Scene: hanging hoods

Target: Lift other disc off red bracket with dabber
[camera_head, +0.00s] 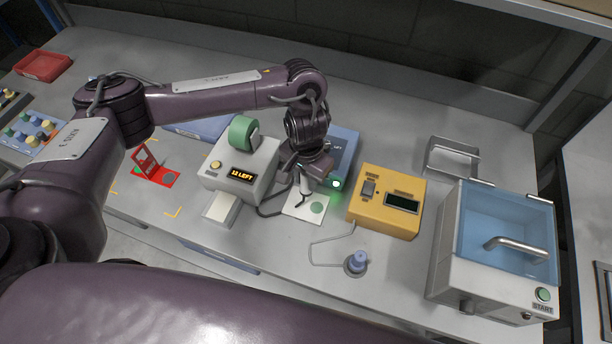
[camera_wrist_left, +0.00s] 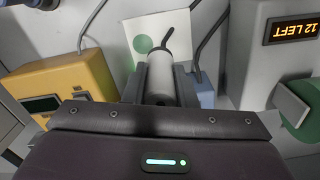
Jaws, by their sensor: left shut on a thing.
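My left gripper (camera_head: 306,178) is shut on a pale cylinder, apparently the dabber (camera_wrist_left: 163,80), and points it down over a white card (camera_head: 293,210). A green disc (camera_head: 317,207) shows on the card, right beside the dabber's lower end; it also shows in the wrist view (camera_wrist_left: 143,44). Whether the dabber touches the card is unclear. The red bracket (camera_head: 158,177) stands far to the left, with an upright red plate around a pale window. A dark green disc (camera_head: 170,177) shows on its base. My right gripper is not in view.
A grey dispenser (camera_head: 214,171) reading "12 LEFT" with a green roll stands left of the card. A yellow box (camera_head: 385,201) stands right of it, and a blue box (camera_head: 343,146) behind.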

